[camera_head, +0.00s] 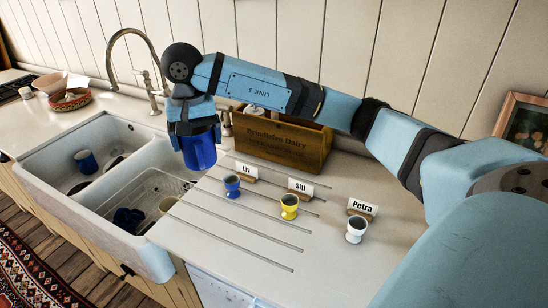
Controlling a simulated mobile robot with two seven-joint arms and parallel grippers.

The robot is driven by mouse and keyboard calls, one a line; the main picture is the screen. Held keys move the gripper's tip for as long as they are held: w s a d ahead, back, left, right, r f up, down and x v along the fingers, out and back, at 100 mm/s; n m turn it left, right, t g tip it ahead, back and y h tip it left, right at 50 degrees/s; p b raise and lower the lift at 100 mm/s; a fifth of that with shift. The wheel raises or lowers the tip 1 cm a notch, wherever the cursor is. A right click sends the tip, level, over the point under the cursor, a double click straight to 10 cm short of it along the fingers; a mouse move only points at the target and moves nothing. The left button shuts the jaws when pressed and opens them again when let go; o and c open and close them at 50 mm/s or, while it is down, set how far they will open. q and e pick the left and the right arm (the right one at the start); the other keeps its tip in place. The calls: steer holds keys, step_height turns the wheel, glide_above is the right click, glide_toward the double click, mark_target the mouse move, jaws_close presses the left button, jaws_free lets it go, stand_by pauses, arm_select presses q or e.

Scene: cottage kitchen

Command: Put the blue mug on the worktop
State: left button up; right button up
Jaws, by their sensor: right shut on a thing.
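My right gripper (192,127) points down and is shut on a blue mug (201,151). The mug hangs around where the right sink basin meets the worktop (215,235); its exact height above them is hard to judge. The gripper covers the mug's top, and its handle cannot be made out. Another dark blue mug (86,161) is in the left basin of the white double sink (92,232). My left gripper is not in view.
Blue (232,186), yellow (289,206) and white (356,230) cups stand by name cards on the grooved worktop. A wooden crate (265,147) stands behind. A curved tap (133,33) rises behind the sink. The worktop's front left part is clear.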

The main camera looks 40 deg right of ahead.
steer(key=shift+w+f+p, duration=0.1)
steer(key=shift+f+p, duration=1.15)
steer(key=shift+f, duration=8.8)
steer(key=shift+f, duration=0.2)
steer(key=o, duration=0.9)
steer(key=shift+o, duration=0.2)
steer(key=shift+r, duration=0.1)
